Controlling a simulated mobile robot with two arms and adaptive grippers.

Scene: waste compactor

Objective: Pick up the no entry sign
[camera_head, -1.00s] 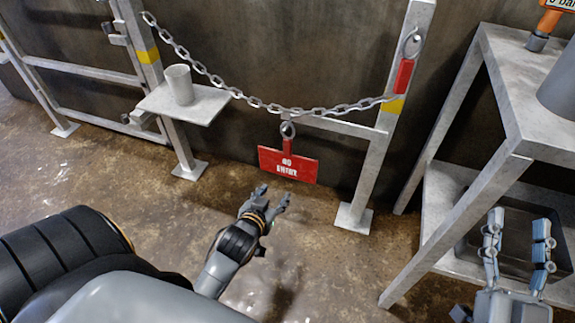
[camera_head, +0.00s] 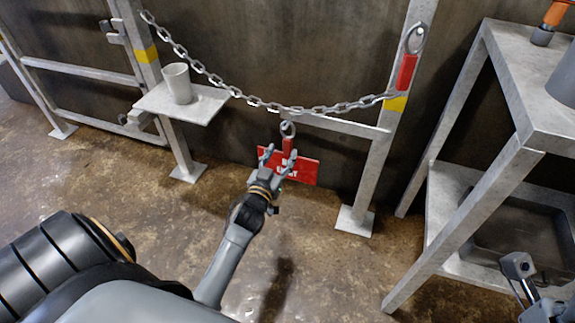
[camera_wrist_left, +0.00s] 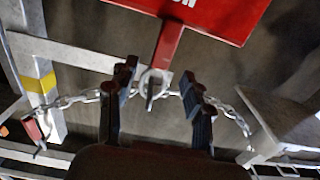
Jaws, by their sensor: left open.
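The red no entry sign (camera_head: 306,173) hangs by a red strap and a metal ring (camera_head: 288,130) from the chain (camera_head: 225,90). My left gripper (camera_head: 281,154) is open in front of the sign and covers part of its face and lettering. In the left wrist view, the sign (camera_wrist_left: 215,12) appears upside down at the top. There the strap (camera_wrist_left: 166,45) and ring lie between the two open fingers (camera_wrist_left: 158,72), with space on both sides. My right gripper (camera_head: 520,268) shows only in part at the lower right, and its fingers are unclear.
The chain spans two metal posts. A cup (camera_head: 178,84) stands on a small shelf (camera_head: 205,106) at the left post. Another red tag (camera_head: 406,74) hangs at the right post (camera_head: 376,165). A metal table (camera_head: 540,110) with a dark tray (camera_head: 520,240) below stands right.

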